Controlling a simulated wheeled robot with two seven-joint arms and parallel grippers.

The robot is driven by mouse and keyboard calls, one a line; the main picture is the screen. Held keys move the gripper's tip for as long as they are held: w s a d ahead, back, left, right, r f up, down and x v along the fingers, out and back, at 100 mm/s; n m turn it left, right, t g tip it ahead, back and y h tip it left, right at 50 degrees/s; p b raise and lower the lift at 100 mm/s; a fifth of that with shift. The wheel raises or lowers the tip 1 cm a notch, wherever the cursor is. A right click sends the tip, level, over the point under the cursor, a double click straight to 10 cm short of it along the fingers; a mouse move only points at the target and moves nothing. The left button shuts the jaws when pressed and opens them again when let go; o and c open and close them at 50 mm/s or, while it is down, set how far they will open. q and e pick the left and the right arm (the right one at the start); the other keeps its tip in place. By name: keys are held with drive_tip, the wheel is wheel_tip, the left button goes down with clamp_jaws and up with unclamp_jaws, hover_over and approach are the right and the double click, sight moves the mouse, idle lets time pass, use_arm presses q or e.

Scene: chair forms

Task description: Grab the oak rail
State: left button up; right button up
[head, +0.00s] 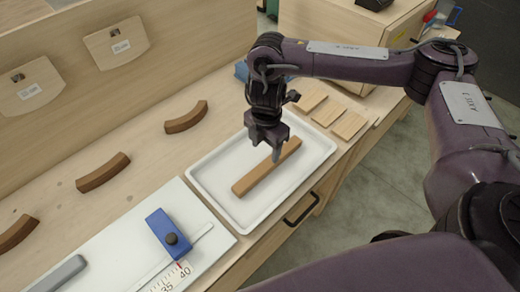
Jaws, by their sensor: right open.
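A straight brown wooden bar, which looks like the oak rail (259,172), lies diagonally in a white tray (220,204) in the middle of the bench. My right gripper (276,156) points down over the upper right half of the bar, with its fingers close to it. The gripper is open; whether its fingers touch the bar or stand around it I cannot tell. It hides a small part of the bar. My left gripper is not in view.
Several curved brown pieces (103,172) lie on the bench at left. A white board with a blue block (166,232) and a ruler lies below the tray. Flat wooden squares (349,125) lie right of the tray. A drawer handle (301,209) sticks out in front.

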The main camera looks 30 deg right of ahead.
sight(269, 162)
drive_tip(key=shift+w+f, duration=0.15)
drive_tip(key=shift+f, duration=0.1)
drive_tip(key=f, duration=0.2)
drive_tip(key=s+f, duration=0.1)
drive_tip(key=shift+d+b, duration=0.3)
drive_tip(key=shift+b, duration=0.1)
drive_tip(key=shift+w+d+f+b, duration=0.1)
drive_tip(key=shift+d+f+b, duration=0.05)
drive_tip(key=shift+f, duration=0.45)
drive_tip(key=shift+w+d+f+b, duration=0.1)
drive_tip(key=shift+d+f+b, duration=0.05)
drive_tip(key=shift+f, duration=1.2)
drive_tip(key=c, duration=0.7)
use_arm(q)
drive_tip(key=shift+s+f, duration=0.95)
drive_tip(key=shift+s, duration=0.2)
use_arm(e)
drive_tip(key=c, duration=0.5)
